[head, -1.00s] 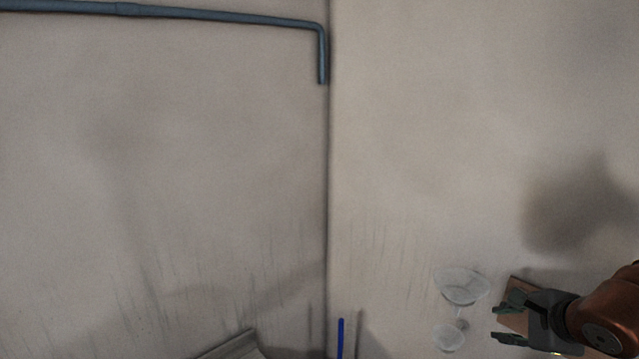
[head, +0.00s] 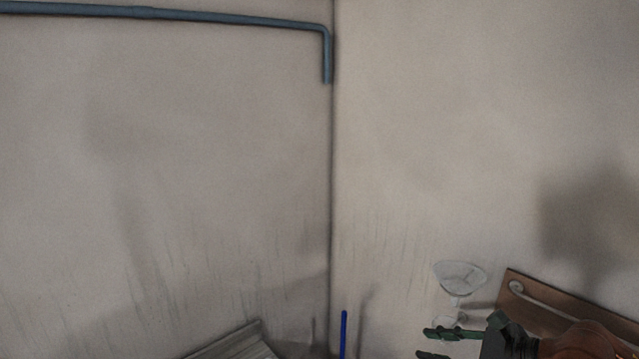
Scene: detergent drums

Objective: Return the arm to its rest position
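My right gripper (head: 436,345) is at the bottom right of the head view, its fingers pointing left. The two fingertips are apart with nothing seen between them, though the lower finger is partly cut off by the bottom edge. My reddish-brown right arm comes in from the lower right corner. The upper fingertip overlaps the base of a clear stemmed glass (head: 460,274) in the picture; I cannot tell whether they touch. My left gripper is not in view.
A brown wooden piece with a pale curl (head: 540,298) stands against the right wall, partly behind my arm. A thin blue rod (head: 343,335) stands near the corner. A grey ridged surface (head: 235,344) shows bottom left. A blue-grey pipe (head: 200,16) runs along the left wall.

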